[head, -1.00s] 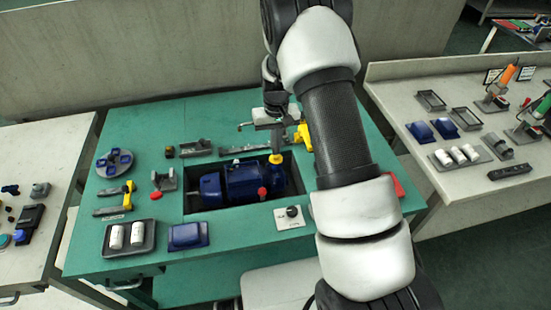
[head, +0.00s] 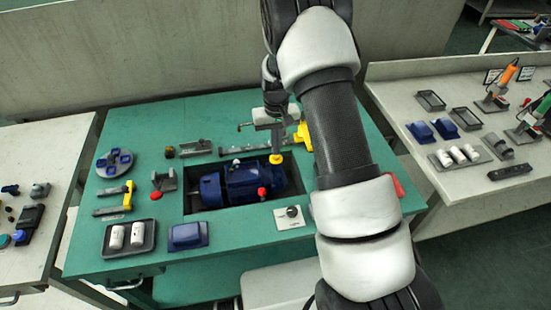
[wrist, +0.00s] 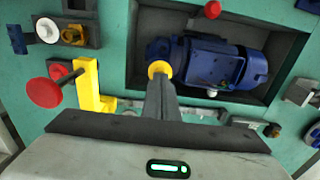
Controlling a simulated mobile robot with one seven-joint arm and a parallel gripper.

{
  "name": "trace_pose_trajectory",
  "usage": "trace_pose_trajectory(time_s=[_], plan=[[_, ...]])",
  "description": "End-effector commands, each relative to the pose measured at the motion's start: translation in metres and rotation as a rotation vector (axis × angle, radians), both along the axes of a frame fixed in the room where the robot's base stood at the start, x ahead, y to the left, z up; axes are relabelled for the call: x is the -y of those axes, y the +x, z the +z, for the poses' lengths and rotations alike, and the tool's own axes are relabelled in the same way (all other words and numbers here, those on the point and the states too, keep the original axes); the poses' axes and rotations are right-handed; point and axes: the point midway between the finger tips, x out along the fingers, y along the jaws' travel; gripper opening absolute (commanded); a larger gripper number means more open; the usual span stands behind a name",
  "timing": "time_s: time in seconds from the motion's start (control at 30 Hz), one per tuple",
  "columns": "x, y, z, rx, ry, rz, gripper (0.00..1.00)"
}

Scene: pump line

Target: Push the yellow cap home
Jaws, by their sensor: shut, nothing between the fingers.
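The yellow cap (head: 275,159) sits at the upper right end of the blue pump (head: 240,184), which lies in a rectangular recess in the green bench. In the wrist view the yellow cap (wrist: 158,69) shows as a small ring right beyond my gripper's fingertips (wrist: 158,80), at the pump's left end. My gripper (head: 276,150) is shut with nothing between its fingers and points down at the cap. The tips appear to touch or nearly touch it; I cannot tell which. The fingers hide part of the cap, and how deep it sits is unclear.
A red knob (head: 262,193) stands by the pump. A yellow bracket (head: 303,135) is right of my gripper. A grey tray with white cylinders (head: 106,240), a blue box (head: 187,235) and a dial (head: 292,211) lie along the front. My arm covers the bench's right side.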

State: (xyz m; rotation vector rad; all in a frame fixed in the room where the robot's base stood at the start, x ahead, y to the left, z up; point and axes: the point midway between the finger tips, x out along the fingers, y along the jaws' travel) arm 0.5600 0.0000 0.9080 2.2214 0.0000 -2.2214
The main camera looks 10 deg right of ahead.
Motion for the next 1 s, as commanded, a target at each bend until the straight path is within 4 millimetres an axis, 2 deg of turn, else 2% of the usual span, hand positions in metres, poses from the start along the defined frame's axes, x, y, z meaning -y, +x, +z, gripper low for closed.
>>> trace_pose_trajectory(time_s=[1.0], plan=[[0.0, 0.0, -0.0063, 0.0, 0.0, 0.0, 0.0]])
